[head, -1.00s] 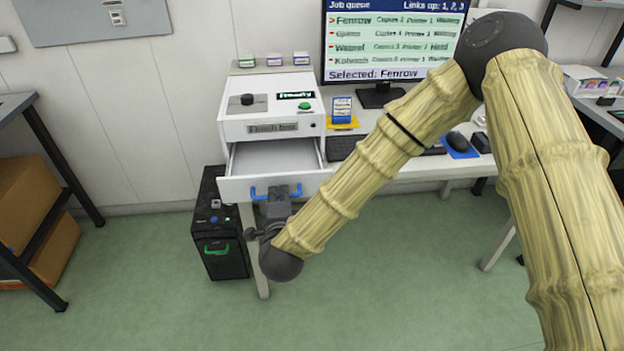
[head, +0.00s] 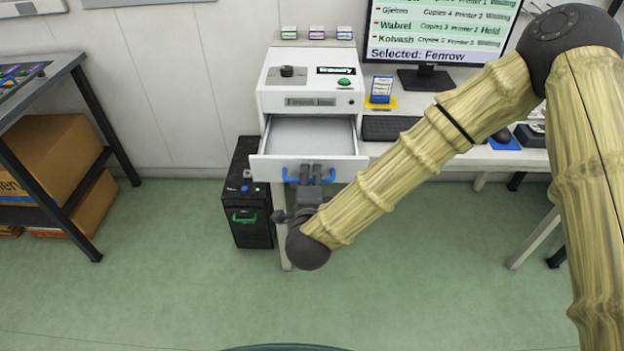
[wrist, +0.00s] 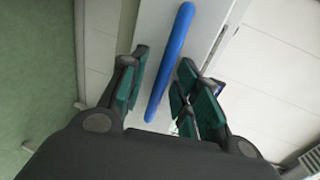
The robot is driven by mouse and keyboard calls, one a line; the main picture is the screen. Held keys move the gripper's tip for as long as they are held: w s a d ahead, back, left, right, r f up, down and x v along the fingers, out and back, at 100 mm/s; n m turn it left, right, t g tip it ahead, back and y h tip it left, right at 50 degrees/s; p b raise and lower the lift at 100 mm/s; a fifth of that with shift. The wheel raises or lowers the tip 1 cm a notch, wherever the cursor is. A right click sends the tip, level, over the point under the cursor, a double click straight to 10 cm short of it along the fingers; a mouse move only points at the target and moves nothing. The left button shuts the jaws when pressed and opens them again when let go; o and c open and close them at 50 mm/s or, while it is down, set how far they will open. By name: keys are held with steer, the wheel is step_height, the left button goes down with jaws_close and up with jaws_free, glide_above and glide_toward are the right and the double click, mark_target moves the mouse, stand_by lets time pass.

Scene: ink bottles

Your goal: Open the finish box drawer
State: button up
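The finish box (head: 273,98) is a white unit on the desk with a green button and a "Ready" label. Its drawer (head: 267,168) is pulled out, showing an empty-looking pale inside. A blue bar handle (head: 291,174) is on the drawer front. My gripper (head: 311,174) is at the handle's middle. In the wrist view, the handle (wrist: 170,60) lies between the green-padded fingers of my gripper (wrist: 160,88). The fingers are apart, with a visible gap beside the handle. Contact with the handle cannot be made out.
A black bin-like unit (head: 249,210) with a green handle stands left below the drawer. A monitor (head: 430,54), keyboard (head: 388,128) and blue-labelled bottle box (head: 381,87) are right of the finish box. A shelf with cartons (head: 55,160) stands at left. The green floor in front is clear.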

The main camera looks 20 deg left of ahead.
steer(key=shift+s, duration=0.15)
steer(key=v, duration=1.1)
steer(key=shift+s+d, duration=0.25)
steer(key=shift+s, duration=0.1)
steer(key=s+d+f+n+g+h+p, duration=0.15)
steer(key=d+f+n+g, duration=0.25)
steer(key=d+f, duration=0.5)
steer(key=s+d+f+n+g+p, duration=0.35)
steer(key=d+f, duration=0.45)
steer(key=f, duration=0.3)
steer(key=s+d+f+n+g+h+p, duration=0.1)
steer(key=s+d+f+n+g, duration=0.2)
steer(key=s+d, duration=0.4)
steer(key=s+d+f+n+g+h+p, duration=0.1)
steer(key=s+d+f+n+g+h, duration=0.1)
steer(key=s+d, duration=0.6)
steer(key=d+f+n+g, duration=0.1)
steer(key=d+f+g, duration=0.1)
steer(key=d, duration=0.5)
steer(key=shift+d+f, duration=0.15)
steer(key=shift+d, duration=0.05)
